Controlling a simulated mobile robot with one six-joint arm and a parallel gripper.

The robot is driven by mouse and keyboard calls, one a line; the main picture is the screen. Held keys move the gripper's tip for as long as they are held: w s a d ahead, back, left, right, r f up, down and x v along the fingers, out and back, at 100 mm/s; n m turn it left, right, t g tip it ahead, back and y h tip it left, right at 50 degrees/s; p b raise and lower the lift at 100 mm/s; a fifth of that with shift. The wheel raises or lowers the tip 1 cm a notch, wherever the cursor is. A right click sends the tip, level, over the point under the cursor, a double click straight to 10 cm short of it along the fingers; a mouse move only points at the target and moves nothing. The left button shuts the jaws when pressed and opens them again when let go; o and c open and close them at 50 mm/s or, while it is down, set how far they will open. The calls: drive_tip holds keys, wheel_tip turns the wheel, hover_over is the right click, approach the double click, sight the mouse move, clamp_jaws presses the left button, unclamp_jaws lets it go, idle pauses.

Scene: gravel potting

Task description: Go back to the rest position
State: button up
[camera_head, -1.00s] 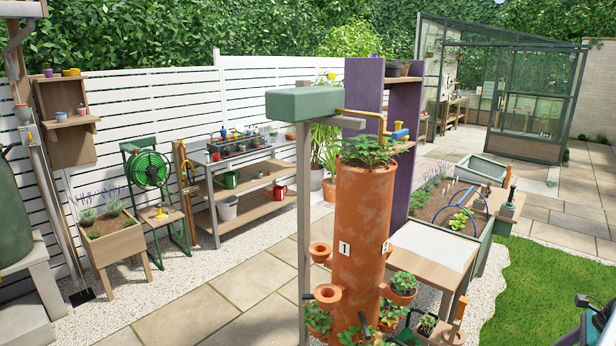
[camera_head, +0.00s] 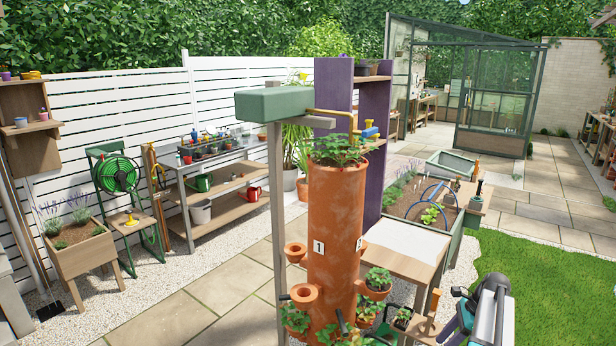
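Part of my arm (camera_head: 490,312) shows at the bottom right, in front of the grass. It is dark grey with a pale panel and a teal part. No gripper fingers can be made out, so I cannot see whether my gripper holds anything. The tall terracotta planter tower (camera_head: 336,235) stands upright in the middle front, left of my arm, with plants on top and in its side pockets.
A green box on a post (camera_head: 278,104) stands beside the tower. A wooden table with a pale top (camera_head: 405,245) and a raised bed (camera_head: 452,240) lie behind. A potting bench (camera_head: 215,175) stands along the white fence. Paving at left and grass (camera_head: 560,280) at right are open.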

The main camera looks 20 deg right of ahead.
drive_tip(key=w+a+f+n+g+y, duration=0.1)
drive_tip(key=w+a+f+n, duration=0.1)
drive_tip(key=a+f, duration=0.5)
drive_tip(key=w+a+f+n+g, duration=0.15)
drive_tip(key=a+f, duration=0.25)
drive_tip(key=a, duration=0.8)
drive_tip(key=s+a+f+n+g, duration=0.2)
drive_tip(key=s+a+f, duration=0.15)
drive_tip(key=a, duration=0.45)
drive_tip(key=s+a+f+n+g, duration=0.1)
drive_tip(key=s+a+f+n, duration=0.1)
drive_tip(key=a+f, duration=0.45)
drive_tip(key=s+a+f+n+g+h, duration=0.1)
drive_tip(key=s+a+f+n+h, duration=0.2)
drive_tip(key=s+a+n, duration=0.3)
drive_tip(key=s+a+f+n+g+h, duration=0.1)
drive_tip(key=s+a+f+n, duration=0.5)
drive_tip(key=s+n, duration=0.6)
drive_tip(key=shift+s+h, duration=0.9)
drive_tip(key=shift+s, duration=0.25)
